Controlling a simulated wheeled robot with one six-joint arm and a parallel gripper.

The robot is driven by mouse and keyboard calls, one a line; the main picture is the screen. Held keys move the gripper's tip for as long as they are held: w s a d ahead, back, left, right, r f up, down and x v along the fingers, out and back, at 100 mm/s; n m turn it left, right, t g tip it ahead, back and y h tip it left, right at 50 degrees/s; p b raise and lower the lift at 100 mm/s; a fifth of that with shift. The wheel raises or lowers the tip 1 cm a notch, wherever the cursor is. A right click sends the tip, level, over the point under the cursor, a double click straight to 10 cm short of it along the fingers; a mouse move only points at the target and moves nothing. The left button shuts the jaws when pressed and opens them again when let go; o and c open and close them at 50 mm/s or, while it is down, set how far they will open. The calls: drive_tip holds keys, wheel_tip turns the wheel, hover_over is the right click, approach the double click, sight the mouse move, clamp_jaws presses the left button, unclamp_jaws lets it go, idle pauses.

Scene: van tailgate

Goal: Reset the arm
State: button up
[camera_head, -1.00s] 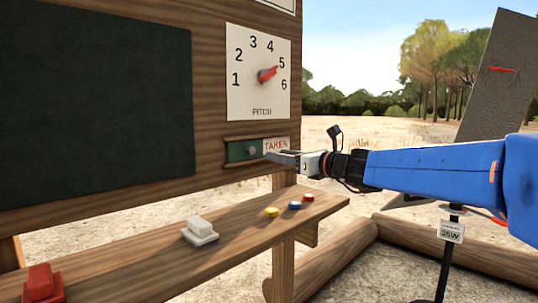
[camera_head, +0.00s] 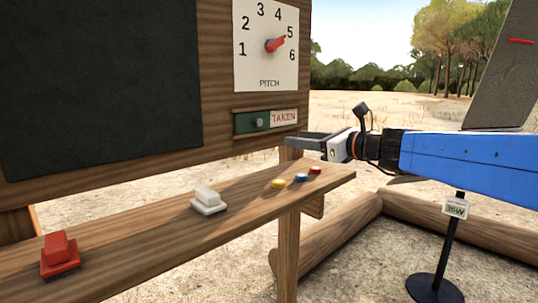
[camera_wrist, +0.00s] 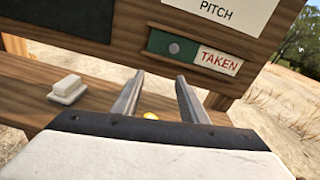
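My gripper (camera_head: 288,138) points left toward the wooden board, at the end of my blue arm. In the wrist view its two fingers (camera_wrist: 160,95) are spread apart with nothing held between them. It is just below and in front of the slider sign (camera_head: 265,121), which has a green part with a grey knob on the left and a "TAKEN" label on the right. The sign also shows in the wrist view (camera_wrist: 195,52). The gripper is above the shelf's right end and appears apart from the board.
Above are a dark panel (camera_head: 95,80) and a pitch dial (camera_head: 268,60) pointing at 5.

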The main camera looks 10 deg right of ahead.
drive_tip(key=s+a+f+n+g+h, duration=0.1)
drive_tip(key=s+f+n+g+h, duration=0.35)
drive_tip(key=s+f+n, duration=1.15)
drive_tip(key=s+d+f+n+g+h, duration=0.2)
drive_tip(key=s+d+f+n+h, duration=0.1)
drive_tip(key=s+d+f+n, duration=0.2)
drive_tip(key=s+d+f+n+g+h, duration=0.2)
drive_tip(key=s+d+f+n, duration=0.3)
drive_tip(key=f, duration=0.7)
drive_tip(key=s+d+h, duration=0.1)
drive_tip(key=s+d, duration=0.1)
drive_tip(key=s, duration=0.2)
drive_tip(key=shift+s+n, duration=0.35)
drive_tip(key=shift+n, duration=0.05)
